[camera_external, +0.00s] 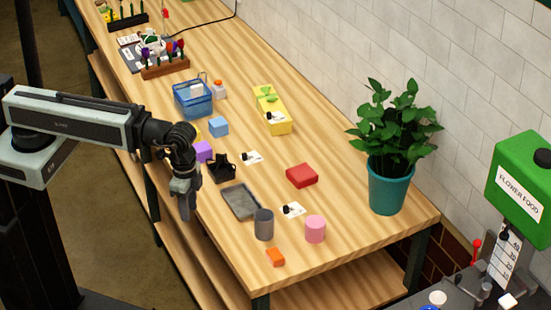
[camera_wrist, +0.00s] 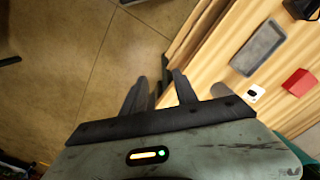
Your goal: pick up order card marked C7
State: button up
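Several small white cards with dark marks show in the external view; no mark is readable as C7. One card (camera_external: 252,157) lies near the middle of the table, one (camera_external: 293,209) lies near the grey cylinder, and one (camera_external: 275,118) lies at the yellow box. My gripper (camera_external: 184,210) hangs beside the table's left edge, pointing down, apart from every card. In the wrist view, the fingers of my gripper (camera_wrist: 158,77) are spread with nothing between them.
A potted plant (camera_external: 389,187) stands at right. The table's middle-right strip is clear.

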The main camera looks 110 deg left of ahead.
jog(key=shift+o, duration=0.7)
